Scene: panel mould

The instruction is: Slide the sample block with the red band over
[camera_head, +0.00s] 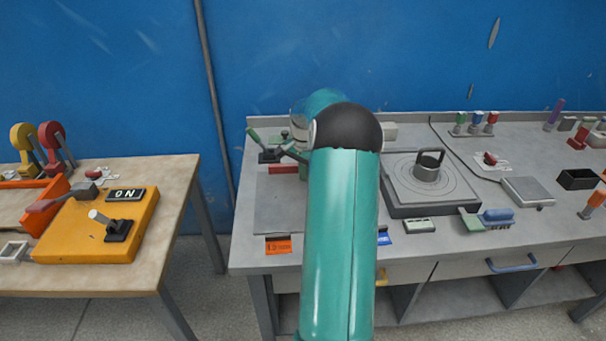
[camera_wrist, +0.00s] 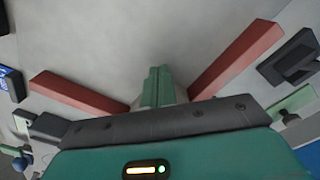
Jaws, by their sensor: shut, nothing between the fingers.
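My gripper (camera_wrist: 158,72) is shut and empty. Its green fingers are together over a bare grey surface in the wrist view. A dull red bar (camera_wrist: 72,91) lies to its left and another red bar (camera_wrist: 240,55) to its right, slanting in towards the gripper. In the head view my arm hides the gripper and the bench around it. One red bar (camera_head: 284,169) shows just left of my arm on a grey panel (camera_head: 277,205). I cannot make out a sample block with a red band in either view; it may be hidden behind my arm or gripper.
Right of my arm stands a grey plate with rings (camera_head: 400,190) and a handled weight (camera_head: 428,167). A dark clamp-like part (camera_wrist: 292,58) is beyond the right bar. A wooden table (camera_head: 172,190) stands left, across a gap.

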